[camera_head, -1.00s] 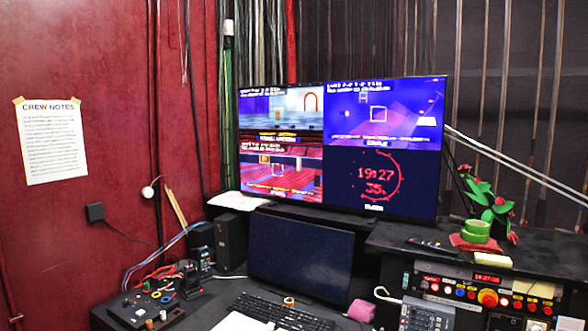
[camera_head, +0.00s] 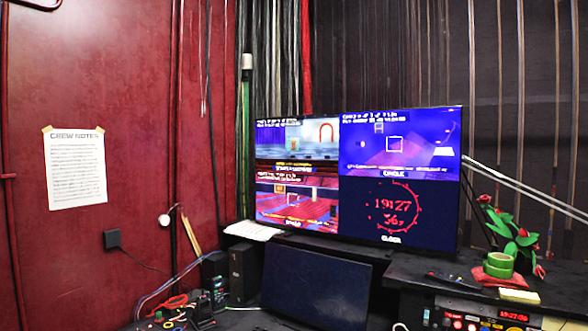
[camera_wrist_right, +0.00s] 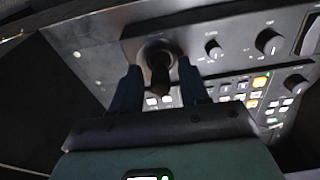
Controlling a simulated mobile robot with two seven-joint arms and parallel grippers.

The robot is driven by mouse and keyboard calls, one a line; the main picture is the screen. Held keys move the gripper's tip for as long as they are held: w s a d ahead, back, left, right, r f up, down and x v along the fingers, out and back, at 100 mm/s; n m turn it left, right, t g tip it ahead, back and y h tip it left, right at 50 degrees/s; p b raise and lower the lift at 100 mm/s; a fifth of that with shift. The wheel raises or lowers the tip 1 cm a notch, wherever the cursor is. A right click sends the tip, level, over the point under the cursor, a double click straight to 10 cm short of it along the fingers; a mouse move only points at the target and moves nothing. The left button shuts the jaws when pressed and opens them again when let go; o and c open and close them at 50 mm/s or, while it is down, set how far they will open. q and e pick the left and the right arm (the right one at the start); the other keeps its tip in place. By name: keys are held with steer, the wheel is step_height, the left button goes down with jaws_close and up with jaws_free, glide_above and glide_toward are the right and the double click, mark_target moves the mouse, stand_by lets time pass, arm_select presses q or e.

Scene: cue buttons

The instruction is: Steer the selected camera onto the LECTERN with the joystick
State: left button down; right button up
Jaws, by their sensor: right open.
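In the right wrist view, a dark joystick (camera_wrist_right: 158,72) stands on a grey control panel (camera_wrist_right: 93,58). My right gripper (camera_wrist_right: 160,80) is open, with its two blue fingers on either side of the stick; I cannot tell whether either finger touches it. In the head view, a large monitor (camera_head: 357,180) shows camera pictures in three quarters and a red clock in the fourth. The upper right picture (camera_head: 415,130) is violet, with a white square frame in the middle and a pale shape at right. I cannot pick out the lectern for sure. My left gripper is not in view.
The control panel has knobs (camera_wrist_right: 268,42) and lit buttons (camera_wrist_right: 260,82) right of the joystick. In the head view, a dark screen (camera_head: 316,284) stands below the monitor. Green tape (camera_head: 498,265) and red flowers (camera_head: 512,236) sit at right. A notes sheet (camera_head: 76,167) hangs on the red wall.

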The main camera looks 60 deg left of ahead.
steer(key=shift+r, duration=3.65)
steer(key=shift+s+f, duration=0.1)
